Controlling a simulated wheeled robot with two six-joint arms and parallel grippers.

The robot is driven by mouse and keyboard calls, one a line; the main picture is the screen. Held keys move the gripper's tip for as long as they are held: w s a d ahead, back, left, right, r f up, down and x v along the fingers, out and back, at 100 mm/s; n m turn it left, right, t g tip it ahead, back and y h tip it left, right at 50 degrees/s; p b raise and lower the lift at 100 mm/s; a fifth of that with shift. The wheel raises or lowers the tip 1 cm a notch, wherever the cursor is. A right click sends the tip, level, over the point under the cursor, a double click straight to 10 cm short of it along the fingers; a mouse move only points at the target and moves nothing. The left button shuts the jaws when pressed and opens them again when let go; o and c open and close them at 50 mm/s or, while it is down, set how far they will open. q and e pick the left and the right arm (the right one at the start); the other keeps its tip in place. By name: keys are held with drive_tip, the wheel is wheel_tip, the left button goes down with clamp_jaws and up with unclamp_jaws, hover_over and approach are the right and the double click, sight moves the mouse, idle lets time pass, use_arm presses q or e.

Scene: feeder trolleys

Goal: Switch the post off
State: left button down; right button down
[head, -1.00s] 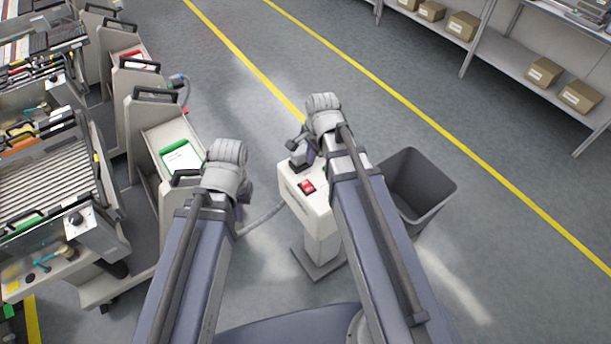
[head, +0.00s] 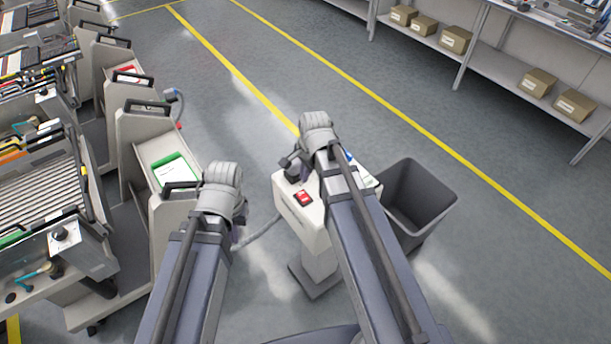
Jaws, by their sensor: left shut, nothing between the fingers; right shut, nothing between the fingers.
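The post (head: 317,262) is a pale box on a short column with a grey foot, standing in the middle. A bright red switch (head: 303,198) shows on its top; I cannot tell its position. My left gripper (head: 237,236), mostly hidden, is shut and empty left of the post.
Feeder trolleys (head: 172,228) with trays crowd the left. A grey bin (head: 428,205) stands right of the post. A shelf (head: 505,78) with cardboard boxes is at the upper right. Floor between the yellow lines is clear.

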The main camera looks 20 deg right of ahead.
sight(301, 194)
drive_tip(key=f+b, duration=0.2)
drive_tip(key=w+f+b, duration=0.1)
drive_tip(key=f+b, duration=0.1)
drive_tip(key=f, duration=0.1)
drive_tip(key=f+b, duration=0.3)
drive_tip(key=shift+w+a+f, duration=0.15)
drive_tip(key=shift+w+a, duration=0.1)
drive_tip(key=shift+f, duration=0.1)
drive_tip(key=shift+w+a+f+b, duration=0.1)
drive_tip(key=shift+w+f+b, duration=0.1)
drive_tip(key=shift+w+b, duration=0.1)
drive_tip(key=shift+s+r, duration=0.1)
drive_tip(key=shift+s, duration=0.15)
drive_tip(key=shift+g, duration=0.3)
drive_tip(key=shift+s, duration=0.15)
